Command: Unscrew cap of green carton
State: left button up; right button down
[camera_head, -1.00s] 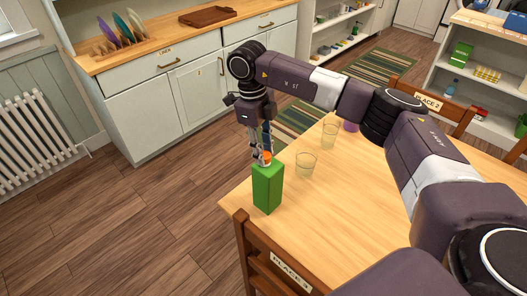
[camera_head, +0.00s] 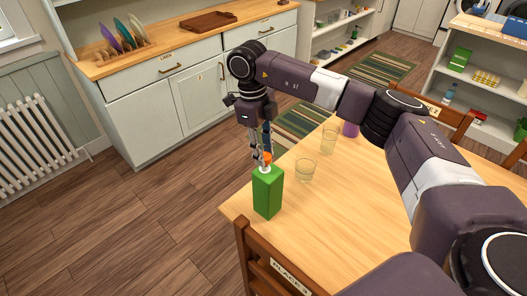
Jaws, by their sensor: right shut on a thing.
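The green carton (camera_head: 267,194) stands upright at the near left corner of the wooden table. Its small orange cap (camera_head: 267,158) shows above a white piece at the carton's top. My right gripper (camera_head: 262,159) points straight down over the carton and is shut on the orange cap. Its fingers partly hide the cap, and I cannot tell how far it is unscrewed. My left gripper is not in view.
Two clear glasses stand right of the carton, one nearer (camera_head: 305,171) and one farther (camera_head: 328,141). A purple thing (camera_head: 350,129) is partly behind my arm. A chair (camera_head: 270,262) is at the table's near edge. The front tabletop (camera_head: 310,225) is clear.

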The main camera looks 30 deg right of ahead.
aim_at(264, 155)
jog(key=shift+r+p, duration=1.85)
jog(key=shift+r, duration=1.15)
